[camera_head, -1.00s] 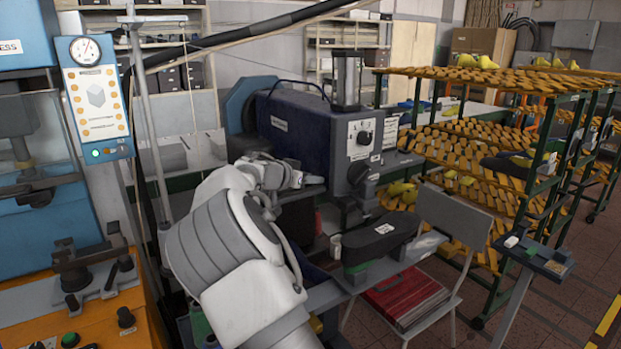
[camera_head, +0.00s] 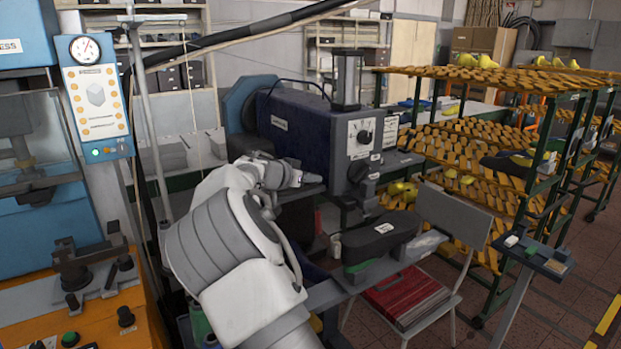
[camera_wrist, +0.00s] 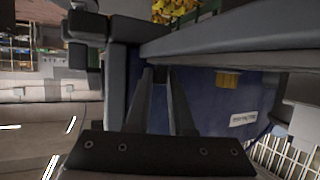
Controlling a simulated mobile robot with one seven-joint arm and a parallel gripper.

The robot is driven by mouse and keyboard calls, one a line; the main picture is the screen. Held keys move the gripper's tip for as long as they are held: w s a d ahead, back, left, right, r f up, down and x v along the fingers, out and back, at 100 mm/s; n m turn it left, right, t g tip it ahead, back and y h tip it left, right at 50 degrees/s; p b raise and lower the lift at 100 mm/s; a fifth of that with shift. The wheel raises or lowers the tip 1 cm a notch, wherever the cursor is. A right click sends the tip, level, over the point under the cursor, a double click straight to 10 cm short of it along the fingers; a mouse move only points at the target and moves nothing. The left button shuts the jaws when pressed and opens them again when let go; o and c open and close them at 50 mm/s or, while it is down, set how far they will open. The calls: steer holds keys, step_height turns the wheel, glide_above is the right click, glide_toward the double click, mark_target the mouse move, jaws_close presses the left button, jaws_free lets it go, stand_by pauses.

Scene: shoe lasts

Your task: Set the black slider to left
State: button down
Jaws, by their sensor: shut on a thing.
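My gripper (camera_head: 312,181) reaches from the left to the near side of the blue and grey machine (camera_head: 318,128) in the head view. In the wrist view the two long dark fingers of my gripper (camera_wrist: 161,72) lean together toward their tips. They are shut on a small dark piece below a grey bar (camera_wrist: 235,42), which I take to be the black slider. The fingers and the shadow hide most of it, and I cannot read its left or right setting. The machine's blue side (camera_wrist: 225,105) fills the background there.
Racks of shoe lasts (camera_head: 480,135) are beyond. An orange machine (camera_head: 105,315) is at the near left.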

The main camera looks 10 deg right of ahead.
steer(key=shift+a, duration=0.1)
stand_by(0.7)
steer(key=shift+a+f+b, duration=0.15)
steer(key=shift+a+b, duration=0.15)
steer(key=shift+b, duration=0.15)
steer(key=s+a+b, duration=0.5)
steer(key=a+b, duration=0.1)
steer(key=a, duration=0.5)
steer(key=shift+a+b, duration=0.3)
steer(key=shift+b, duration=0.05)
steer(key=c, duration=1)
jaws_free()
steer(key=shift+s+a, duration=0.1)
steer(key=shift+c, duration=0.2)
steer(key=b+v, duration=0.1)
steer(key=v, duration=1.6)
steer(key=shift+r, duration=0.3)
steer(key=shift+s, duration=0.1)
